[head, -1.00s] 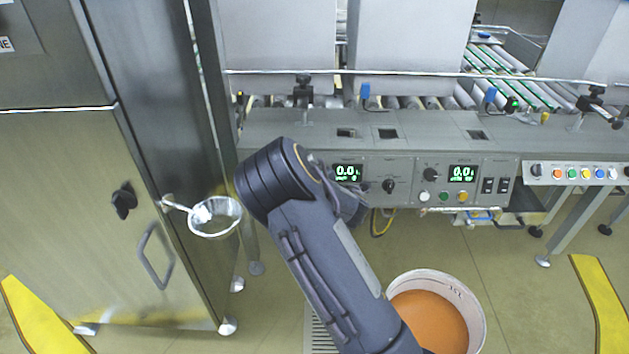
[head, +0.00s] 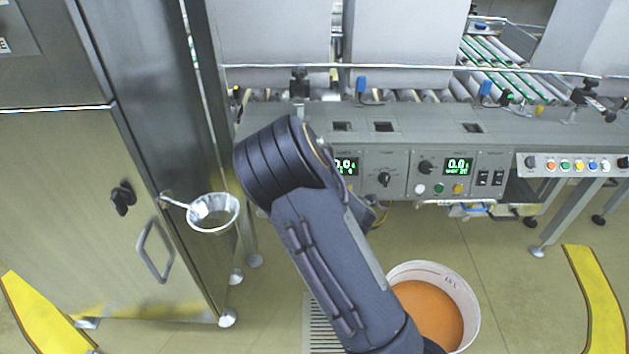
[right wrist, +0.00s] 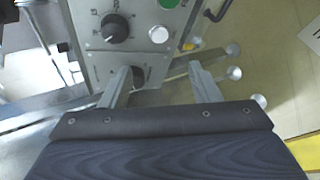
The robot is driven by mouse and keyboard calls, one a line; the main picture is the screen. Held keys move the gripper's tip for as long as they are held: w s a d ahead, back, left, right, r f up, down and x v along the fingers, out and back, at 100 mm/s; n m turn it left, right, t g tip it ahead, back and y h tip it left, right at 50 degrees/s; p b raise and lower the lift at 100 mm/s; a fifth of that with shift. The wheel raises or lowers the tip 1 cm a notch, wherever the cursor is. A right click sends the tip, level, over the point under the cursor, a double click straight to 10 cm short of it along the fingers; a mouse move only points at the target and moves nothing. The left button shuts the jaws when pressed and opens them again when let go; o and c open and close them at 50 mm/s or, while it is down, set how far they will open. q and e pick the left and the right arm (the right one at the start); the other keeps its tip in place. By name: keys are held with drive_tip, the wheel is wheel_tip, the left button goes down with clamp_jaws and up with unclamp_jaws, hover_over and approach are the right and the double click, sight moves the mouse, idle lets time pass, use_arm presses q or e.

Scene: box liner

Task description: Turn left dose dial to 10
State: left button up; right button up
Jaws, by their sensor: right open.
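The left dose dial (head: 384,179) is a black knob on the grey control panel, right of a green display (head: 346,166) reading about 0.0 that my arm partly covers. The right dial (head: 427,167) sits beside a second display (head: 458,165), also about 0.0. In the right wrist view, my right gripper (right wrist: 162,80) is open, fingers pointing at the panel. The left dial (right wrist: 139,76) shows just inside the left finger, partly hidden by it; contact cannot be told. The right dial (right wrist: 116,28) is above it. In the head view my forearm hides the right gripper. My left gripper is not in view.
A bucket (head: 470,310) of orange material stands on the floor. Open floor lies right of the bucket.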

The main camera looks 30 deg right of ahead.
drive_tip(key=s+f+g+h, duration=0.2)
drive_tip(key=s+f+g, duration=0.65)
drive_tip(key=f, duration=0.25)
drive_tip(key=w+d+r+n+t+h+b, duration=0.2)
drive_tip(key=w+d+r+n+t+h, duration=0.3)
drive_tip(key=h, duration=0.4)
drive_tip(key=w+a+r+n+t, duration=0.3)
drive_tip(key=w+a+r+t, duration=0.3)
drive_tip(key=w+a+r, duration=0.15)
drive_tip(key=w+d+y+b, duration=0.1)
drive_tip(key=w+d+b, duration=0.1)
drive_tip(key=w+d, duration=0.2)
drive_tip(key=shift+w+d+f, duration=0.2)
drive_tip(key=shift+w+f, duration=0.15)
drive_tip(key=shift+w, duration=0.25)
drive_tip(key=shift+c, duration=0.5)
